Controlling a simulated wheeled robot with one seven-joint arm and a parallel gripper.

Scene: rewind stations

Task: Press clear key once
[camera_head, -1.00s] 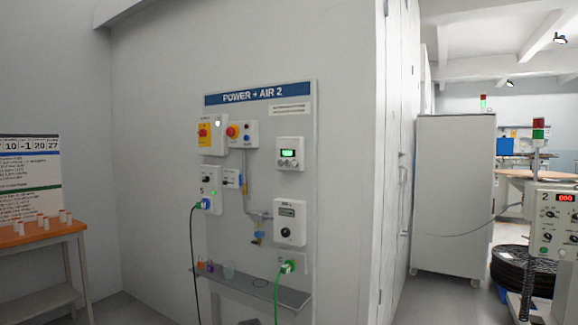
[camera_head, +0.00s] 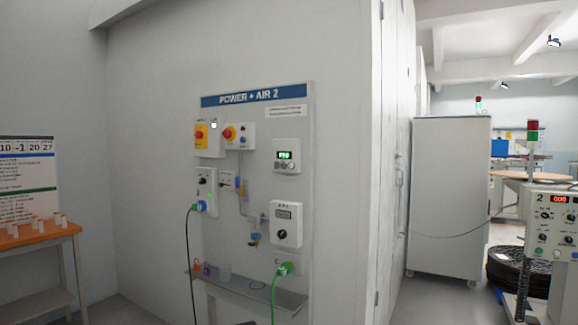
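A control box (camera_head: 553,228) marked 2 stands at the right edge, with a red-lit display (camera_head: 560,199) and several small knobs and buttons. A white wall unit (camera_head: 287,156) with a green-lit display and small dark controls below it is on the POWER + AIR 2 board. The lettering on both is too small to read, so I cannot tell which control is the clear key. My gripper is not in view.
The wall board (camera_head: 256,97) carries switches, a green plug (camera_head: 283,269) and hanging cables above a narrow grey shelf (camera_head: 262,291). An orange-topped table (camera_head: 40,237) stands left. A grey cabinet (camera_head: 450,190) stands right of the wall. Black reels (camera_head: 515,267) lie beside the control box.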

